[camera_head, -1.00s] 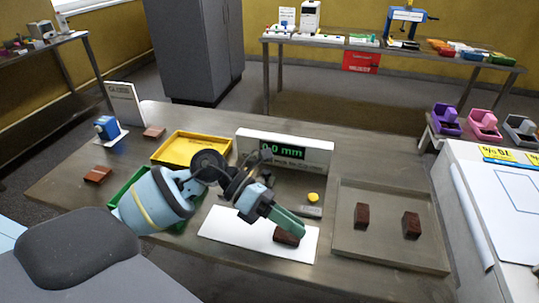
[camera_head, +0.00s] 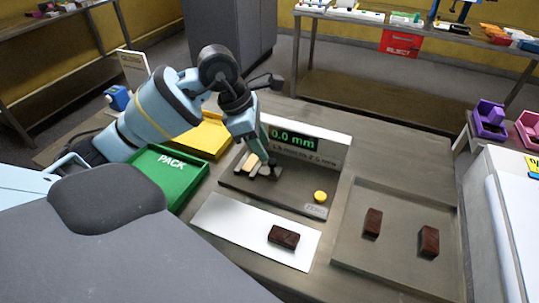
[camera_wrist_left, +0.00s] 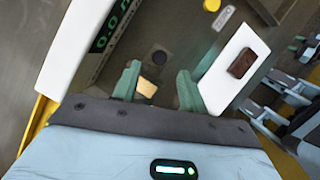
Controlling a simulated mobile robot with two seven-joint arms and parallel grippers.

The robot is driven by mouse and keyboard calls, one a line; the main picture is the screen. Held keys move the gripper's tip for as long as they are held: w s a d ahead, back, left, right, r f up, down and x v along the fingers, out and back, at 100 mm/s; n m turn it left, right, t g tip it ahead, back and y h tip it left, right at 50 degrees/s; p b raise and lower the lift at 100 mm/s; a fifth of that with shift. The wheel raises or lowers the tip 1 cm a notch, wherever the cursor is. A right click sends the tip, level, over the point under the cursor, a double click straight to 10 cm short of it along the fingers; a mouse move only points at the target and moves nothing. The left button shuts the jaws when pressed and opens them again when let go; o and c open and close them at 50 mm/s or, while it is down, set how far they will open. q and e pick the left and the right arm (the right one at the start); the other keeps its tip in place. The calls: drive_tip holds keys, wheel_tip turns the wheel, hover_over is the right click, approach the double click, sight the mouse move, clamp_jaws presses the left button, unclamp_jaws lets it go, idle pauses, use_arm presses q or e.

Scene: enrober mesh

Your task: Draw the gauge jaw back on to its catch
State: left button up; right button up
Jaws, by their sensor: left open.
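The thickness gauge has a dark grey base (camera_head: 288,192) and a white panel (camera_head: 332,151) reading 0.0 mm. A pale tan block (camera_head: 250,163) and small dark parts (camera_head: 269,171) stand on the left of its base; I cannot tell which is the jaw. My left gripper (camera_head: 262,150) points down over them, partly hiding them. In the left wrist view its green fingers (camera_wrist_left: 158,75) are apart, with the tan block (camera_wrist_left: 147,87) showing between them. I cannot tell whether they touch it. The catch is not clearly visible. My right gripper is out of view.
A yellow button (camera_head: 320,196) sits on the gauge base's right end. A white mat (camera_head: 226,217) with a brown bar (camera_head: 284,237) lies in front. A green PACK tray (camera_head: 158,180) and yellow tray (camera_head: 214,137) are left; a grey tray (camera_head: 398,270) with two bars is right.

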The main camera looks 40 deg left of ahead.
sight(272, 161)
use_arm(q)
drive_tip(key=shift+x, duration=2.45)
clamp_jaws()
